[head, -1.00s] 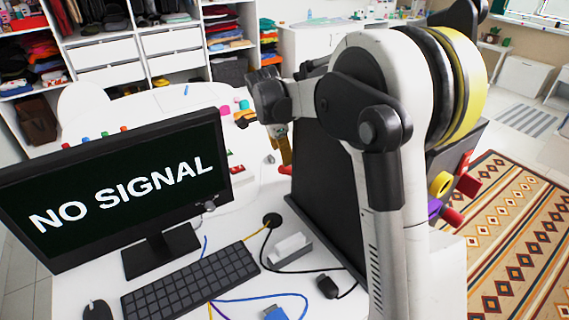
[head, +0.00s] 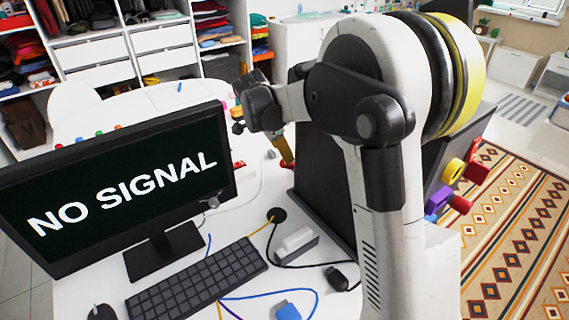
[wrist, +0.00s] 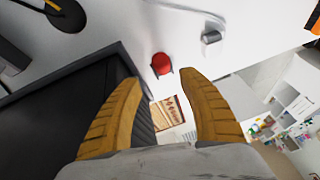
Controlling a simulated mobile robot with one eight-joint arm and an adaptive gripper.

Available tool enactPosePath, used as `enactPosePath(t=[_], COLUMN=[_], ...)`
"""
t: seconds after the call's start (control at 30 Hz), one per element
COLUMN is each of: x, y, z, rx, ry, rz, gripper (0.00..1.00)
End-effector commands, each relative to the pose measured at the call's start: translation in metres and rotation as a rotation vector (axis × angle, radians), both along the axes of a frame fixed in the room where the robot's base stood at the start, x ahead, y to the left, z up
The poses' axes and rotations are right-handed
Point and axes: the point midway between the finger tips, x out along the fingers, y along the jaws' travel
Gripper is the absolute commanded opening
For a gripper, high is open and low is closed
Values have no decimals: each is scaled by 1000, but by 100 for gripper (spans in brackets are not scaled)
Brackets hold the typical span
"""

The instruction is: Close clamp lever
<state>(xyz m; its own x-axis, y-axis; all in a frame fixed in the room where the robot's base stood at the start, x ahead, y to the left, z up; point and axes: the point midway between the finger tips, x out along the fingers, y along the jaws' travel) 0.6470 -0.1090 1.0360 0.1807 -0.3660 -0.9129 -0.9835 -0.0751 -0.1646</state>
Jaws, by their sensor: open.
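My gripper (wrist: 160,78) shows in the wrist view with two yellow-orange ribbed fingers apart and nothing between them. In the head view one yellow finger of it (head: 280,148) shows beyond my arm, pointing down over the white desk. A small red round piece (wrist: 162,64) lies ahead of the fingertips in the wrist view, apart from them by the look of it. Whether it belongs to the clamp, I cannot tell. A small red item also shows close to the finger in the head view (head: 288,164). No clamp lever can be clearly made out.
A monitor (head: 115,185) reading NO SIGNAL, a keyboard (head: 195,280) and loose cables stand on the white desk (head: 165,296). A dark panel (wrist: 50,120) fills the wrist view's left side. A patterned rug (head: 515,235) covers the floor at right.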

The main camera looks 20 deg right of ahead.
Motion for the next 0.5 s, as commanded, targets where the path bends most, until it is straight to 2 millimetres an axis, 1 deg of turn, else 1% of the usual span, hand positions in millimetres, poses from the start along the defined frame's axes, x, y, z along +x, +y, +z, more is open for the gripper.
enactPosePath(t=[0.03,0.2,0.33,0.5], x=[3,9,13,15], y=[-2,-15,-22,-27], z=[-14,-45,-63,-73], rx=[1,1,2,1], ry=[0,0,0,0], rz=[1,1,3,3], gripper=[48,48,48,48])
